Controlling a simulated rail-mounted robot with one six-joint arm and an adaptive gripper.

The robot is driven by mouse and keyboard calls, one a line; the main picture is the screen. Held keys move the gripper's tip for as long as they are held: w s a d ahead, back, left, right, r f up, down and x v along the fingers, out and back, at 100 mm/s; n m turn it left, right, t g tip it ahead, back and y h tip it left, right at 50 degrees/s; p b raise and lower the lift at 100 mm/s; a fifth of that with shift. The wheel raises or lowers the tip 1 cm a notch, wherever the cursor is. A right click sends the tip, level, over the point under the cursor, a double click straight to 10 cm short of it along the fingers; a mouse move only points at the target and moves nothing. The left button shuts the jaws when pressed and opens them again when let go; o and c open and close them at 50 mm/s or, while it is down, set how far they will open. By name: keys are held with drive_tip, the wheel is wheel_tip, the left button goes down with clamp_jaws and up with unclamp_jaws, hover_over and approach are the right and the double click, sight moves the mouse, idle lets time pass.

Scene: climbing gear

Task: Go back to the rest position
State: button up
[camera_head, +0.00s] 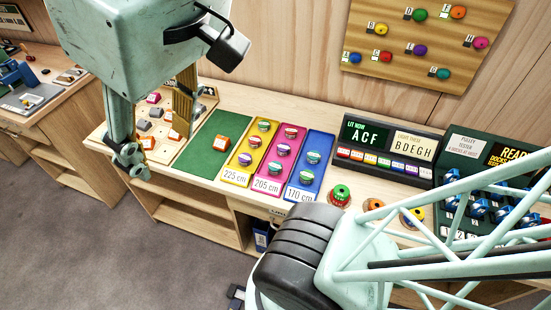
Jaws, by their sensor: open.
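My gripper (155,142) hangs at the upper left, large and close to the camera. Its fingers point down and are spread apart. I see nothing held between them. Behind it, over the left end of the bench, is a pale tray (172,152) with grey and orange-red blocks, partly hidden by the gripper. More of my arm, a pale green truss with a dark ribbed joint, fills the lower right and covers part of the bench.
An orange block (222,143) lies on a green mat (192,150). Yellow (236,176), magenta (270,182) and blue (303,187) trays hold round pieces. Lit displays (372,136) and a dark tester (474,150) stand at right. A hold board (385,67) hangs behind. Grey floor in front is open.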

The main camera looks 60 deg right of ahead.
wheel_tip(320, 180, down, 6)
drive_tip(key=b, duration=0.4)
drive_tip(key=shift+s+b, duration=0.15)
drive_tip(key=shift+b, duration=0.25)
idle(0.8)
